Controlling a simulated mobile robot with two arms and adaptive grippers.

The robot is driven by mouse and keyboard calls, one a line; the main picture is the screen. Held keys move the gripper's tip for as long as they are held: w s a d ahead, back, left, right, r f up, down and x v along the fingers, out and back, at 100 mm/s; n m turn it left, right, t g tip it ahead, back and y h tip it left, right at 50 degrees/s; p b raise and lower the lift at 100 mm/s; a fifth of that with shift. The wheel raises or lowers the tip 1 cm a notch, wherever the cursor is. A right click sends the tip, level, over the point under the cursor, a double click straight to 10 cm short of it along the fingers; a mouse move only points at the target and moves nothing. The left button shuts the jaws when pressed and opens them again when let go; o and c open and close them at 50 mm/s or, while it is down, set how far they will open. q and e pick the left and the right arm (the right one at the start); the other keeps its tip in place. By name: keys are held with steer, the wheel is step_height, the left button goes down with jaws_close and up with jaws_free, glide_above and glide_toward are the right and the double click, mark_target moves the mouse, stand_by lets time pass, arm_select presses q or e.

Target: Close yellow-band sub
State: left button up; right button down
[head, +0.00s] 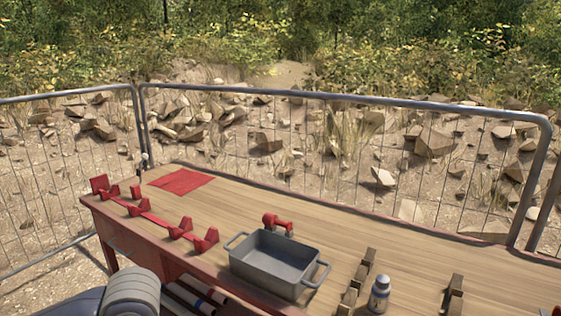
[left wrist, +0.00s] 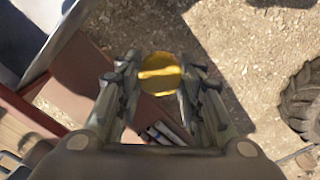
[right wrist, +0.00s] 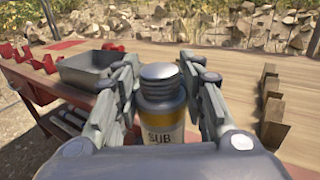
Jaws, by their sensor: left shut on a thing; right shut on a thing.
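My right gripper (right wrist: 160,84) is shut on the yellow-band sub (right wrist: 163,124), an upright bottle-like piece marked "SUB" with a ribbed grey top, in the right wrist view. Its lower end is hidden by my gripper. My left gripper (left wrist: 160,90) is shut on a round yellow cap (left wrist: 160,68) with a raised bar across its face, in the left wrist view. The cap is held above the ground, clear of the table. Neither gripper shows in the head view, so I cannot tell how far apart the cap and sub are.
On the wooden table (head: 330,232) stand a grey tray (head: 262,280), red holders (head: 180,230), a red mat (head: 181,181), wooden racks (head: 454,294) and a small bottle (head: 379,293). A red handled piece (head: 277,223) lies behind the tray. A wire fence (head: 350,106) stands behind.

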arm_select(q)
steer(key=m, duration=0.2)
steer(key=r, duration=0.1)
steer(key=shift+s+a+r+m, duration=0.1)
steer(key=shift+s+a+m, duration=0.15)
steer(key=shift+m, duration=0.15)
arm_select(e)
steer(key=shift+s+a+r, duration=0.2)
steer(key=shift+s+a, duration=0.05)
steer(key=shift+s, duration=0.2)
steer(key=shift+s+a+r, duration=0.2)
steer(key=shift+s, duration=0.2)
steer(key=shift+a+y, duration=0.1)
steer(key=shift+y, duration=0.3)
steer(key=s+a+f+n+g+y, duration=0.2)
steer(key=a+n+g+y, duration=0.2)
steer(key=a+n+y, duration=0.4)
steer(key=shift+a+y, duration=1.6)
steer(key=shift+a, duration=1.3)
arm_select(q)
steer(key=shift+w+d, duration=0.1)
steer(key=w+d+r+m, duration=0.1)
steer(key=d+r, duration=0.5)
steer(key=d, duration=0.6)
steer(key=w+d+r+m, duration=0.1)
steer(key=w+d+r, duration=0.3)
steer(key=d, duration=0.8)
steer(key=shift+w+r+m, duration=0.3)
steer(key=shift+r+m, duration=0.1)
steer(key=shift+r, duration=0.55)
